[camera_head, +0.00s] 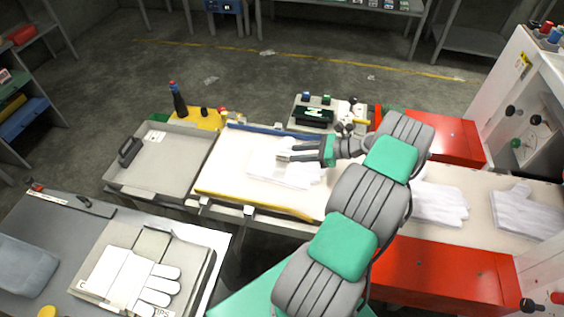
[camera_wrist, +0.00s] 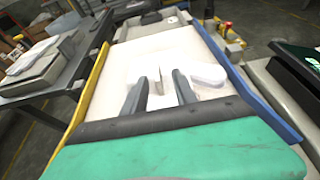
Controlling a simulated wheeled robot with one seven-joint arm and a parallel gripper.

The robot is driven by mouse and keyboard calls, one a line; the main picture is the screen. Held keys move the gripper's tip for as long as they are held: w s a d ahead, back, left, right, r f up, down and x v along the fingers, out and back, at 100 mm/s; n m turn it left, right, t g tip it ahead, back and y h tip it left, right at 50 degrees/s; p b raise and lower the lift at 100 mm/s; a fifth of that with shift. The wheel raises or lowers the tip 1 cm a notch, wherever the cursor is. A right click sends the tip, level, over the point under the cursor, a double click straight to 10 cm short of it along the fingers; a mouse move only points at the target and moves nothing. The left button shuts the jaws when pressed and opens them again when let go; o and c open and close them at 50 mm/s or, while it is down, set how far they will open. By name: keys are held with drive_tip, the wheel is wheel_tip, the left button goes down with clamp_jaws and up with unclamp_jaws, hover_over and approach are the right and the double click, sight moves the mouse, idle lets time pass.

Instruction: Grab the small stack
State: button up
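A small stack of white gloves (camera_head: 266,172) lies on the pale belt, left of centre in the head view. The stack also shows in the wrist view (camera_wrist: 208,74), partly hidden by the fingers. My gripper (camera_head: 280,156) is over the stack, pointing left along the belt. In the wrist view my gripper (camera_wrist: 159,76) has its two fingers apart, with white glove material visible between and beyond them. I cannot tell whether the fingers touch the stack.
Yellow (camera_head: 255,204) and blue (camera_head: 268,130) rails edge the belt. More white gloves lie to the right, one pile (camera_head: 440,204) near my arm and another (camera_head: 527,210) farther along. A grey plate (camera_head: 160,172) adjoins the belt's left end. A glove-topped scale (camera_head: 88,268) stands front left.

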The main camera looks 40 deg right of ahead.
sight(282, 156)
drive_tip(key=p+x, duration=0.2)
drive_tip(key=x, duration=0.4)
drive_tip(key=shift+a, duration=0.35)
drive_tip(key=shift+s, duration=0.1)
drive_tip(key=shift+c, duration=0.5)
clamp_jaws()
